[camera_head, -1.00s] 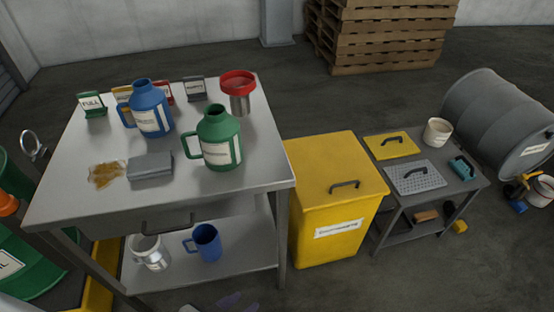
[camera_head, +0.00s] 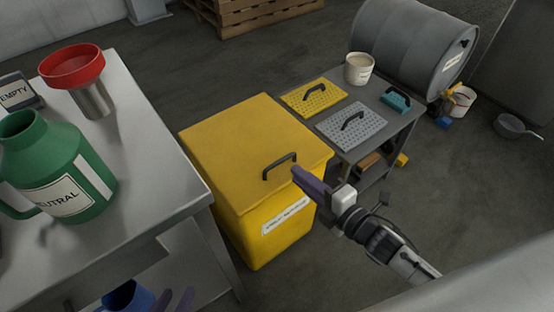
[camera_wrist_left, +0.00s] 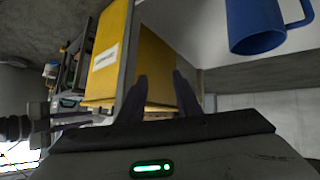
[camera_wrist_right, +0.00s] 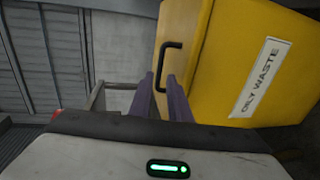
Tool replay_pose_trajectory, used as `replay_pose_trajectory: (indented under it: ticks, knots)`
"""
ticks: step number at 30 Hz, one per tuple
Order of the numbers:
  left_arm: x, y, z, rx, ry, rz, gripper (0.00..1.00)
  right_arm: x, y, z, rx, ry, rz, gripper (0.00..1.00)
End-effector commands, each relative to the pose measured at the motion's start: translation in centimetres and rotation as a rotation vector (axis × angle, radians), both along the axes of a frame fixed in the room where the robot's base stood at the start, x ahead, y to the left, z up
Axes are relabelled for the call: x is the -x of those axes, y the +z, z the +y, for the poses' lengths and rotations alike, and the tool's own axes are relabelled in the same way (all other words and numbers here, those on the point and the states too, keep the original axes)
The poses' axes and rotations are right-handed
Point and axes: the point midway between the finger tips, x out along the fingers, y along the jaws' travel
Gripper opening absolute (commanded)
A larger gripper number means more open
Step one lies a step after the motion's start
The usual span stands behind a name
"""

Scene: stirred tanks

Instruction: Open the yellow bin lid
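The yellow bin (camera_head: 245,195) stands between two metal tables, its lid (camera_head: 235,135) down and closed. A dark bar handle (camera_head: 279,166) sits near the lid's front edge. My right gripper (camera_head: 301,178) is just right of the handle, apart from it as far as I can tell. In the right wrist view its purple fingers (camera_wrist_right: 161,98) are apart and empty, with the handle (camera_wrist_right: 163,66) ahead of them. My left gripper (camera_head: 178,300) is low by the left table's lower shelf. In the left wrist view its fingers (camera_wrist_left: 160,95) are apart and empty, with the bin (camera_wrist_left: 120,70) beyond.
A blue mug (camera_wrist_left: 262,25) is near my left gripper. The right table (camera_head: 385,128) holds yellow and grey plates, a pot and a teal item.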

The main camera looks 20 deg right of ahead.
Motion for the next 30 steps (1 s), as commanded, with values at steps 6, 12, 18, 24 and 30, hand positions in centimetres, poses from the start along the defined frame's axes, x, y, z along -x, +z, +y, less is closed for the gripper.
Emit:
replay_pose_trajectory:
  ticks: [6, 12, 18, 24, 30]
  knots:
    - [0.1, -0.7, -0.1, 0.010, 0.005, -0.002, 0.31, -3.9, -0.7, 1.4, -0.003, -0.002, -0.002, 0.17]
    - [0.4, -1.5, -0.3, 0.015, 0.000, 0.016, 0.31, -6.8, -1.5, 2.4, -0.005, -0.004, 0.002, 0.17]
    - [-0.5, -1.1, -0.7, 0.014, -0.013, 0.017, 0.31, -8.1, -1.7, 2.9, -0.004, -0.003, 0.003, 0.17]
    - [-0.8, -0.8, -0.8, 0.015, -0.016, 0.011, 0.31, -8.3, -1.7, 3.0, -0.005, -0.003, 0.004, 0.17]
    - [-0.8, -0.9, -0.8, 0.016, -0.017, 0.013, 0.31, -8.2, -1.7, 3.0, -0.005, -0.003, 0.004, 0.00]
